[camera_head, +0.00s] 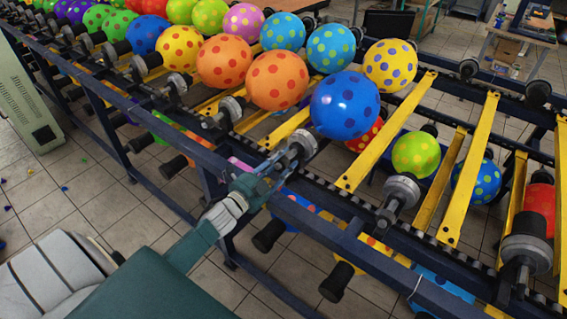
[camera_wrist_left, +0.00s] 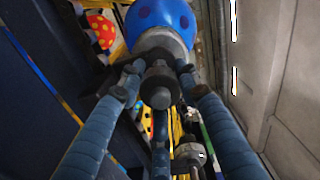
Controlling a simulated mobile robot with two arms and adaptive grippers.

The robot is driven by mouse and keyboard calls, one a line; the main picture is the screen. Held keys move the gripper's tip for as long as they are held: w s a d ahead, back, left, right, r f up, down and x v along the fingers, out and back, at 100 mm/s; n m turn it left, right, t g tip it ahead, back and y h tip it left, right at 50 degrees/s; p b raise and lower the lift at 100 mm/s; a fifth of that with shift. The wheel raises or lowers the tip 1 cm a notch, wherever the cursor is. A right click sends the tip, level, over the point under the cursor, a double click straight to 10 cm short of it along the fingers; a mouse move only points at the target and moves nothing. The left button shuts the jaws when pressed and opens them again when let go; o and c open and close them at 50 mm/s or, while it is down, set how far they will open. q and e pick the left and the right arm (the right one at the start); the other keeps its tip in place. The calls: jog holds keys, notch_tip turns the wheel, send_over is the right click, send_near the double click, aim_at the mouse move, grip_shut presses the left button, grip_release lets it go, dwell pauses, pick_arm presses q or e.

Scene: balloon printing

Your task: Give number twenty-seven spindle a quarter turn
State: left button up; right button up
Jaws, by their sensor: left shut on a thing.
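In the head view, my left gripper (camera_head: 280,165) reaches in from the lower left to the near rail of the balloon rack. Its fingers are shut around the outer end of a grey spindle (camera_head: 300,146). A blue balloon with purple dots (camera_head: 345,106) sits on this spindle's inner end. In the left wrist view, the gripper's fingers (camera_wrist_left: 160,90) surround the dark stub of the spindle (camera_wrist_left: 160,55), with the blue balloon (camera_wrist_left: 160,15) beyond it. No number can be read on any spindle. My right gripper is not in view.
Other spindles stand along the near rail, one to the right (camera_head: 402,190) and one to the left (camera_head: 230,108). Several dotted balloons fill the rack, including an orange one (camera_head: 277,80). Yellow bars (camera_head: 390,130) cross it. A grey-green cabinet (camera_head: 25,115) stands at far left.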

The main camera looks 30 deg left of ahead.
pick_arm(q)
jog(key=shift+f+m, duration=0.2)
jog(key=shift+m, duration=0.1)
dwell(0.4)
jog(key=o, duration=1.1)
jog(key=shift+s, duration=0.1)
jog(key=shift+o, duration=0.4)
jog(key=shift+r, duration=0.1)
jog(key=shift+s, duration=0.3)
jog(key=s+a, duration=0.1)
jog(key=s, duration=1)
jog(key=shift+s, duration=0.2)
